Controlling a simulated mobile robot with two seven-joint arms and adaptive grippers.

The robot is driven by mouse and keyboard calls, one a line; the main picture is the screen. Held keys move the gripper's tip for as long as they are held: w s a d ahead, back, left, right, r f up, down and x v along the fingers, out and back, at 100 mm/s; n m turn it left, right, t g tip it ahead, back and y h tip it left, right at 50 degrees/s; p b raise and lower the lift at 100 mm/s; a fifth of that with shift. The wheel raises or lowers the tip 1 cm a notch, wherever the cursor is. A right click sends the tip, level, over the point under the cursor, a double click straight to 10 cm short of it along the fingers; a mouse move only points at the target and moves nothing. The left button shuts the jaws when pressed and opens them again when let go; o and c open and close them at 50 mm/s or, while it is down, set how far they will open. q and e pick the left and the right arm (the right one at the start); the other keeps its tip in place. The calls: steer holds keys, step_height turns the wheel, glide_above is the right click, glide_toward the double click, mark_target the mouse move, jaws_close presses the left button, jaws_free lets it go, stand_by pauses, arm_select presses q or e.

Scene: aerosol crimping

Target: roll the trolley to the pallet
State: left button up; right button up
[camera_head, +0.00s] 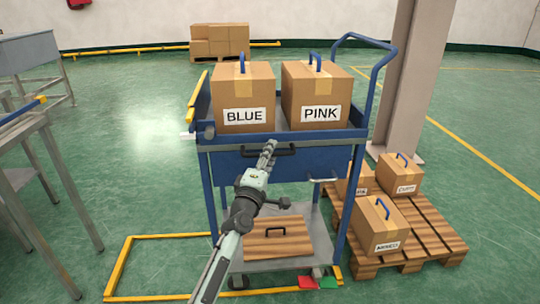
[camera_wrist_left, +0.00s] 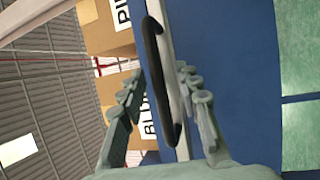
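The blue trolley (camera_head: 206,185) stands in the middle of the head view, with a raised push handle (camera_head: 372,42) at its right end. Its top carries two cardboard boxes, labelled BLUE (camera_head: 245,85) and PINK (camera_head: 318,85). A black bar handle (camera_head: 287,150) is on its front panel. My left gripper (camera_head: 268,150) is at this bar. In the left wrist view the open fingers (camera_wrist_left: 160,100) lie on either side of the black bar (camera_wrist_left: 152,55), with gaps showing. The wooden pallet (camera_head: 440,228) lies right of the trolley, holding several small boxes (camera_head: 383,225). My right gripper is out of view.
A yellow floor outline (camera_head: 122,265) surrounds the trolley's left base. Red (camera_head: 306,282) and green (camera_head: 328,283) patches lie at its front right. A pillar (camera_head: 412,85) rises behind the pallet. Metal tables (camera_head: 30,130) stand at left. Open floor lies behind and left of the trolley.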

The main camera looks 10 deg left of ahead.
arm_select(q)
steer(key=shift+s+a, duration=0.1)
steer(key=shift+s, duration=0.05)
steer(key=v, duration=1.1)
steer(key=shift+s, duration=0.35)
steer(key=shift+f, duration=0.1)
steer(key=s+f+m+g+h, duration=0.1)
steer(key=s+f+m+g, duration=0.35)
steer(key=f, duration=0.45)
steer(key=s+f+m+g+h, duration=0.1)
steer(key=s+f+m+g, duration=0.4)
steer(key=f, duration=0.4)
steer(key=s+a+f+m+g+y, duration=0.3)
steer(key=s+a+f, duration=0.3)
steer(key=s, duration=0.5)
steer(key=s+a+f+m+g+y, duration=0.2)
steer(key=s+a+f+m+g, duration=0.2)
steer(key=s, duration=0.7)
step_height(320, 180, down, 3)
steer(key=a+m, duration=0.1)
steer(key=a, duration=0.2)
steer(key=shift+y, duration=0.4)
